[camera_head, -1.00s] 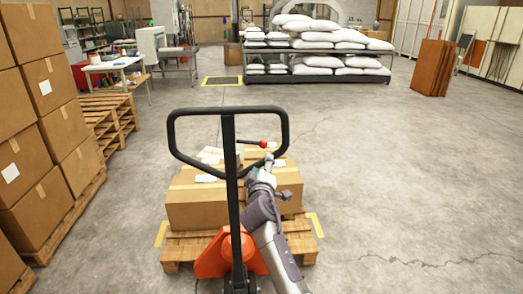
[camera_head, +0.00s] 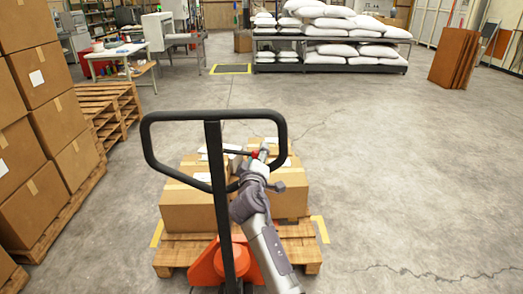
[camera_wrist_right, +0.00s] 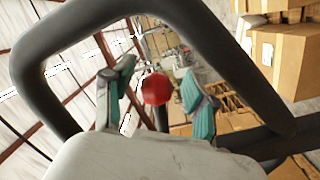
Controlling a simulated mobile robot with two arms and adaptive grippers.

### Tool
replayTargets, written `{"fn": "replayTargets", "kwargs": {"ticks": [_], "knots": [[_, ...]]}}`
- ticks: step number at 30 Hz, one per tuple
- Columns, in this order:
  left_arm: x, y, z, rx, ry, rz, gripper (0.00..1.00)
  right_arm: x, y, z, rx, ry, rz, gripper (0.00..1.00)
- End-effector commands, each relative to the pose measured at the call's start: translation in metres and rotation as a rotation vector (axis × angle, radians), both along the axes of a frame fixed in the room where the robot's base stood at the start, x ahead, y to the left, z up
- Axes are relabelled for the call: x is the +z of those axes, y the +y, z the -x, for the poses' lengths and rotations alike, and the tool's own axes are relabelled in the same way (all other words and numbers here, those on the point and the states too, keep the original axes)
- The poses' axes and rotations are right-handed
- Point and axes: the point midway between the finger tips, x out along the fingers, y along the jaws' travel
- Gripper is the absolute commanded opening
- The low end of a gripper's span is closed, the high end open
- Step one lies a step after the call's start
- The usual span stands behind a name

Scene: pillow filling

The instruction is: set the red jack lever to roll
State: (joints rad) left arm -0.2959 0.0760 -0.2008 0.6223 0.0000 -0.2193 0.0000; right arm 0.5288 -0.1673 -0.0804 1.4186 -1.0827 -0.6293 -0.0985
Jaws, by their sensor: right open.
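The red knob of the jack lever (camera_head: 256,154) sits inside the black handle loop (camera_head: 150,145) of the pallet jack, on a dark rod right of the stem. My right gripper (camera_head: 263,150) is at the knob and hides part of it. In the right wrist view, the round red knob (camera_wrist_right: 156,88) lies between the two teal-padded fingers of my right gripper (camera_wrist_right: 157,97), with a gap on both sides. The fingers are open. The loop crosses that view in front of the fingers. My left gripper is in neither view.
The orange jack base (camera_head: 212,266) stands at a wooden pallet (camera_head: 300,250) loaded with cardboard boxes (camera_head: 190,208). Stacked boxes (camera_head: 35,115) line the left side. A rack of white sacks (camera_head: 330,66) stands at the back. The floor on the right is clear.

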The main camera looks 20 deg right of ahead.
Motion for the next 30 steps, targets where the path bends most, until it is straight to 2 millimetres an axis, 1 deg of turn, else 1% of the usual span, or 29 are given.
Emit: {"fn": "replayTargets", "kwargs": {"ticks": [9,10,20,27,30], "knots": [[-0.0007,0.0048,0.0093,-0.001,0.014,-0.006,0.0,0.0001,0.0012,0.0003,0.0,0.0,0.0,0.57],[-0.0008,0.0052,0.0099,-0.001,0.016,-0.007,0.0,0.0,0.0013,0.0002,0.0,0.0,0.0,0.55],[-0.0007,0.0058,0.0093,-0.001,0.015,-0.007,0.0,0.0,0.0009,0.0002,0.0,0.0,0.0,0.0],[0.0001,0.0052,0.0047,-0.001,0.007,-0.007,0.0,0.0008,0.0007,0.0001,-0.001,0.0,0.002,0.0],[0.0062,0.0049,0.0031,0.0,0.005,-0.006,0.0,0.0094,-0.0007,0.0003,-0.001,0.013,0.054,0.0]]}}
